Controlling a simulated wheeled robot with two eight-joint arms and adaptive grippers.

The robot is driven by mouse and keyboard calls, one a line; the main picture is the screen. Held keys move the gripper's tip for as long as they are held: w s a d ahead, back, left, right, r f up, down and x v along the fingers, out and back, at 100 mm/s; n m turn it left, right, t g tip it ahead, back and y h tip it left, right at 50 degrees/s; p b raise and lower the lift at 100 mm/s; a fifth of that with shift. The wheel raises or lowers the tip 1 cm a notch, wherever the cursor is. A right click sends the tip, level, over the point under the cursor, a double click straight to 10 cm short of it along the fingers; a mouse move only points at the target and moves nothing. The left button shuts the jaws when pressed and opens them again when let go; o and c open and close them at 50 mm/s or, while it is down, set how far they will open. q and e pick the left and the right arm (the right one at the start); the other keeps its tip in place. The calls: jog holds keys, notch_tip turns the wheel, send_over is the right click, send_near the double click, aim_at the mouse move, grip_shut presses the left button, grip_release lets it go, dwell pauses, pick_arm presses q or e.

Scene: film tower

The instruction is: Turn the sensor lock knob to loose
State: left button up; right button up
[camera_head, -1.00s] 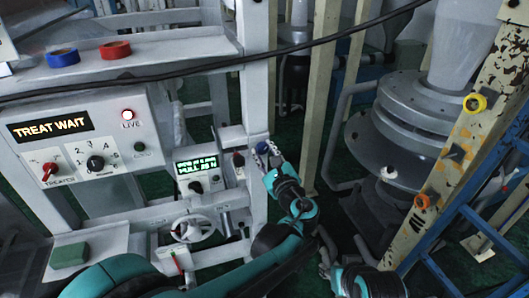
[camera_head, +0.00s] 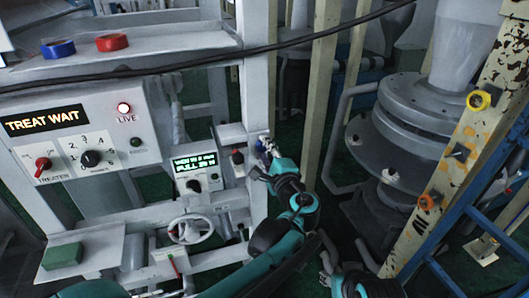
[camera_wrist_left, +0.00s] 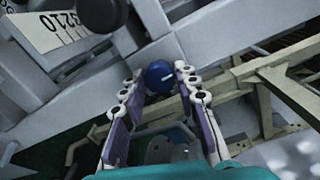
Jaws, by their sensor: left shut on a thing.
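The sensor lock knob looks to be the round dark-blue knob with a white mark (camera_wrist_left: 158,73) on a grey post. In the left wrist view it sits between the fingertips of my left gripper (camera_wrist_left: 157,84), which is shut on it. In the head view my left gripper (camera_head: 267,147) is at the grey upright, right of the small display box, and its fingers mostly hide the knob. My right gripper (camera_head: 326,263) hangs low in the middle, away from the knob; its finger state is unclear.
A control panel (camera_head: 75,140) reads TREAT WAIT, with a lit red LIVE lamp. A small green display box (camera_head: 197,171) and a handwheel (camera_head: 190,229) stand left of my left gripper. Blue and red tape rolls lie on the shelf. A large grey flanged column (camera_head: 405,125) stands right.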

pick_arm(q)
jog(key=n+b, duration=0.1)
jog(key=n, duration=0.3)
jog(key=shift+f, duration=0.1)
jog(key=shift+n+b, duration=0.35)
jog(key=shift+n, duration=1.75)
jog(key=o, duration=1.2)
jog(key=shift+c, duration=0.2)
jog(key=shift+s, duration=0.1)
jog(key=v, duration=1.2)
jog(key=shift+a, duration=0.15)
